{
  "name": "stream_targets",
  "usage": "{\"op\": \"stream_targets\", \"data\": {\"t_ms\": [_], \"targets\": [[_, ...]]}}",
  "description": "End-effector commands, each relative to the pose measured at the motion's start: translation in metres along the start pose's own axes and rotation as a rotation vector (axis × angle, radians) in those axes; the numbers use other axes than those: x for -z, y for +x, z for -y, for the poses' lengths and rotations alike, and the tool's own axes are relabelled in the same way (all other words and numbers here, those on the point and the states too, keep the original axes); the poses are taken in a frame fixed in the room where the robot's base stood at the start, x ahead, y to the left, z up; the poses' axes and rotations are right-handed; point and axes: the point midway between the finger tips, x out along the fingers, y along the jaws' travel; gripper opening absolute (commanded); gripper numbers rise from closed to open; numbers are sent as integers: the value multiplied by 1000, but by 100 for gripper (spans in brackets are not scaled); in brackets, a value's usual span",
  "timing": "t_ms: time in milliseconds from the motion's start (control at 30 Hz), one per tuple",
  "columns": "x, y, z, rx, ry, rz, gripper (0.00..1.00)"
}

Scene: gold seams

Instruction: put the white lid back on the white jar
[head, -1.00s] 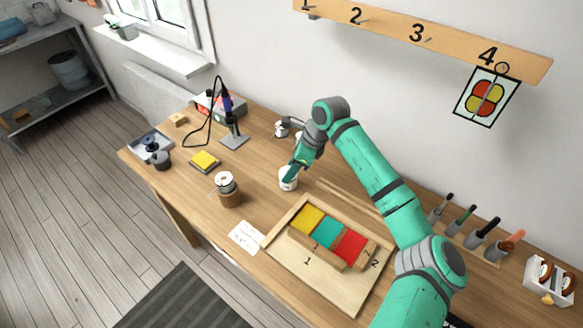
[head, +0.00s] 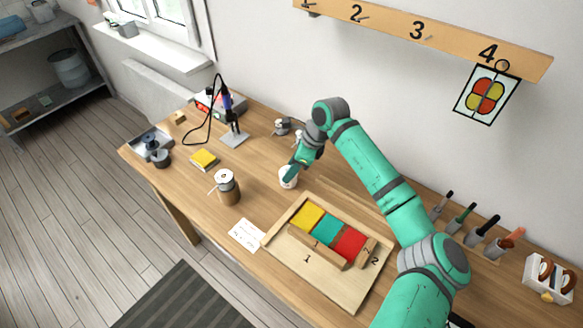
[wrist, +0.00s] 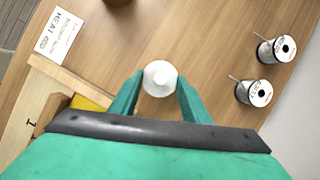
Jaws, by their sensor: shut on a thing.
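The white jar (head: 287,179) stands on the wooden bench, left of my gripper's tip in the head view. My gripper (wrist: 158,88) points down over it, with its two green fingers shut on the round white lid (wrist: 159,76). In the wrist view the lid, with a paler middle, sits between the fingertips and hides what is beneath it. In the head view my fingers (head: 294,170) cover part of the jar's top. I cannot tell whether the lid touches the jar's rim.
A wooden board (head: 325,284) with yellow, teal and red glass lies in front. Bench around the jar is clear.

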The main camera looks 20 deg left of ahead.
Motion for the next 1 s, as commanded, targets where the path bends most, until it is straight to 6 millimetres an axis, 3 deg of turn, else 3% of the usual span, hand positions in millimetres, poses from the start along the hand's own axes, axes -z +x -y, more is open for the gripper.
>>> {"op": "stream_targets", "data": {"t_ms": [367,400,467,667,800,1000], "targets": [[0,2,-1,-2,0,-2,21],[0,2,-1,-2,0,-2,47],[0,2,-1,-2,0,-1,62],[0,1,0,-1,0,-1,64],[0,1,0,-1,0,-1,83],[0,1,0,-1,0,-1,83]]}}
